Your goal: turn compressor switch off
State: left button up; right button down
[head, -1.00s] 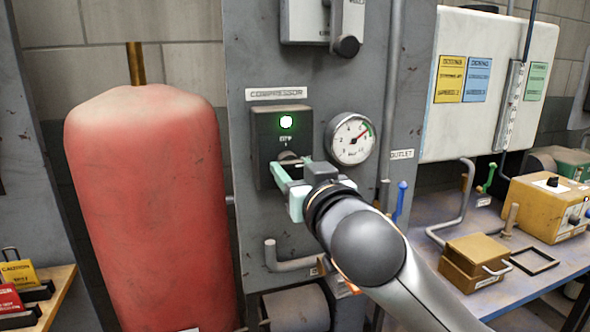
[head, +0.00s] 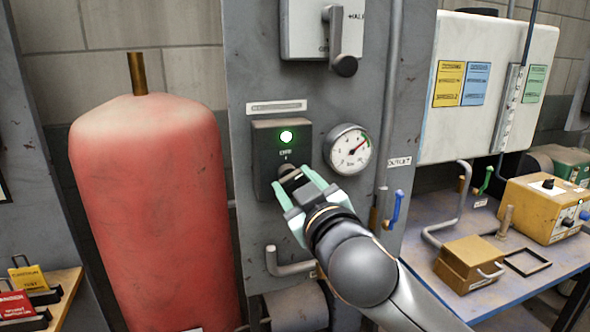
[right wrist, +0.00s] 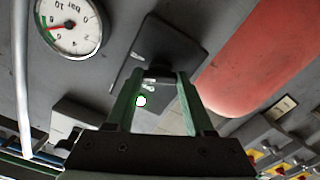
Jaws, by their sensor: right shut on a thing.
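The compressor switch is a dark box (head: 267,140) on the grey panel, with a lit green lamp (head: 286,136) and a rotary knob (head: 286,171) below it. My right gripper (head: 293,179) has its pale green fingers on either side of the knob and is shut on it. The fingers partly hide the knob, so its exact angle is hard to read. In the right wrist view the fingers (right wrist: 157,78) reach to the dark box (right wrist: 165,42), and a green light shows between them. My left gripper is not in view.
A round pressure gauge (head: 348,149) sits just right of the switch box. A lever switch (head: 342,42) is above, and a blue-handled valve (head: 396,207) is at lower right. A large red tank (head: 150,200) stands left.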

jog(key=n+p, duration=0.2)
jog(key=n, duration=0.1)
jog(key=shift+r, duration=0.2)
jog(key=shift+n+p, duration=0.4)
jog(key=shift+p, duration=0.25)
jog(key=n+p, duration=0.5)
pick_arm(q)
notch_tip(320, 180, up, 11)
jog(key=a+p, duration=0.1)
jog(key=p, duration=0.1)
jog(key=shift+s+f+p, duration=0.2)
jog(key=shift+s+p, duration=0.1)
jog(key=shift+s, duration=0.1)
pick_arm(e)
jog(key=shift+f+n, duration=0.15)
jog(key=shift+n, duration=1.85)
jog(key=shift+c, duration=1.4)
grip_release()
